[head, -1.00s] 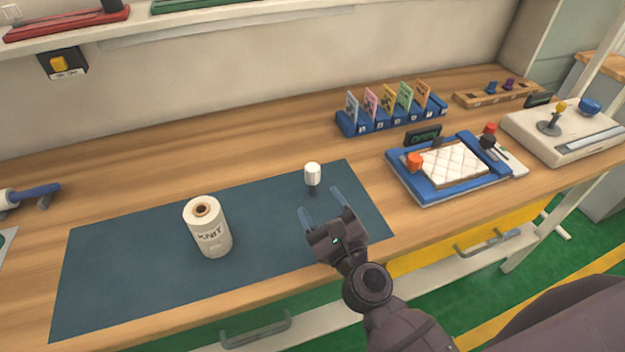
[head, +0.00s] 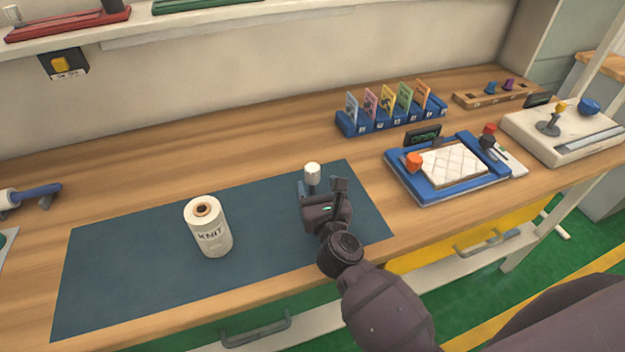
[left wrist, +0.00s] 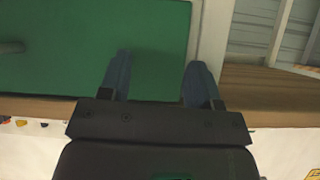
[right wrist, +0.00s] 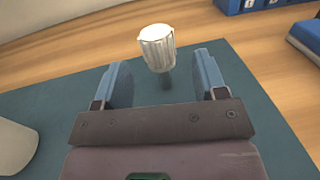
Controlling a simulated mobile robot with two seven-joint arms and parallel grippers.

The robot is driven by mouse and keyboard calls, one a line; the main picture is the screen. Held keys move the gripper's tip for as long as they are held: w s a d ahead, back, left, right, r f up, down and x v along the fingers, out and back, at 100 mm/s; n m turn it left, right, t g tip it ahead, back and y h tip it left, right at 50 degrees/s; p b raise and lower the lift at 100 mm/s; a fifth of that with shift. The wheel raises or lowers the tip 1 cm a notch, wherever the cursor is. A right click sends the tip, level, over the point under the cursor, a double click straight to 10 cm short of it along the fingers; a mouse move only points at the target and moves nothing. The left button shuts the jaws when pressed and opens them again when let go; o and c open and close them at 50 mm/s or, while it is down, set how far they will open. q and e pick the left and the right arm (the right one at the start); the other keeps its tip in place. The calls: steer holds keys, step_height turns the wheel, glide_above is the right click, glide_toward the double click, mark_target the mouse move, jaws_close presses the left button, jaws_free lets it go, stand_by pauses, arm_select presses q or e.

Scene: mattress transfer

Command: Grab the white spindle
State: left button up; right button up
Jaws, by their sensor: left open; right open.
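The white spindle (head: 312,172) has a white ribbed head on a dark stem and stands upright on the dark blue mat (head: 130,265), near its far edge. In the right wrist view the spindle (right wrist: 158,50) is just beyond and between the fingertips. My right gripper (head: 322,188) is open and empty, low over the mat, right in front of the spindle; its fingers (right wrist: 162,75) lie on either side of the stem's line. My left gripper (left wrist: 160,75) is open and empty in the left wrist view, away from the spindle. It is not in the head view.
A white roll labelled KNIT (head: 209,230) stands on the mat left of my right gripper. A blue card rack (head: 390,122) and a blue tray (head: 410,182) with a quilted white pad (head: 452,165) are to the right. The wooden table (head: 250,140) behind the spindle is clear.

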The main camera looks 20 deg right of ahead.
mark_target(314, 178)
steer(key=shift+w+d+f, duration=0.1)
steer(key=shift+w+d, duration=0.05)
steer(key=shift+w, duration=2.25)
steer(key=c, duration=1.1)
